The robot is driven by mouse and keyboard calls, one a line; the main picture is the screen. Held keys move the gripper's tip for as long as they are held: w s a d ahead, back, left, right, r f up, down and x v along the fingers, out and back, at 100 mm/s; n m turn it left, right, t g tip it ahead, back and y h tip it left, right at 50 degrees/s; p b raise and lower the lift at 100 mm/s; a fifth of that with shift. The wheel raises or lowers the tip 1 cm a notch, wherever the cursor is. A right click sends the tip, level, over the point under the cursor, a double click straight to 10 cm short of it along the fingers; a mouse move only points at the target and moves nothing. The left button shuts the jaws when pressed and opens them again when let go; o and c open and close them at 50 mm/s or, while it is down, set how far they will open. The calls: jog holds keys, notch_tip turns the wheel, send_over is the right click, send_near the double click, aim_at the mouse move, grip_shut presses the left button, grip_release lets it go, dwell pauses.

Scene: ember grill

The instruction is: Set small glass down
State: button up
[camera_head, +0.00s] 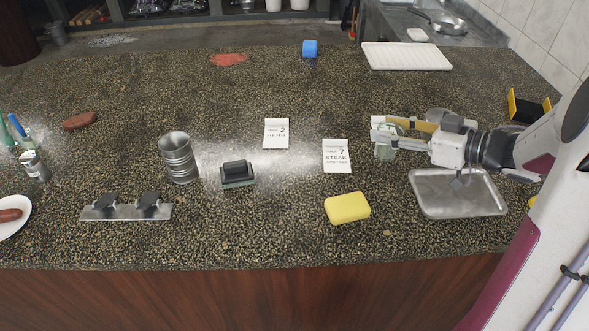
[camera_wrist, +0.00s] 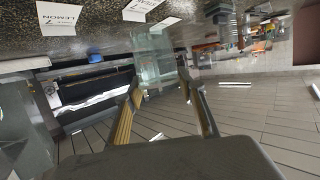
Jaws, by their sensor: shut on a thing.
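The small glass (camera_head: 384,149) is a clear, faintly greenish tumbler at the right of the counter in the head view. My gripper (camera_head: 385,135) is shut on it, with its fingers pointing left. The glass also shows in the wrist view (camera_wrist: 153,62), between the fingertips of my gripper (camera_wrist: 160,82). In the head view the fingers partly cover the glass. I cannot tell whether its base touches the counter (camera_head: 290,200).
A metal tray (camera_head: 458,205) lies below my gripper in the picture. A yellow sponge (camera_head: 347,208), a steak card (camera_head: 337,156) and a herb card (camera_head: 276,134) lie to the left. A white ridged board (camera_head: 406,56) lies behind. Bare counter surrounds the cards.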

jog(key=w+a+n+g+y, duration=0.1)
jog(key=a+n+g, duration=0.3)
jog(key=a, duration=0.7)
jog(key=w+a+n+g+y, duration=0.2)
jog(key=a+g, duration=0.4)
jog(key=a, duration=0.6)
jog(key=n+y, duration=0.1)
jog(key=n, duration=0.1)
jog(key=shift+w+a+r+n, duration=0.15)
jog(key=shift+a+r+n, duration=0.15)
jog(key=shift+n, duration=0.1)
notch_tip(320, 180, down, 6)
jog(key=shift+f, duration=0.2)
jog(key=shift+f, duration=1.85)
jog(key=shift+f, duration=0.15)
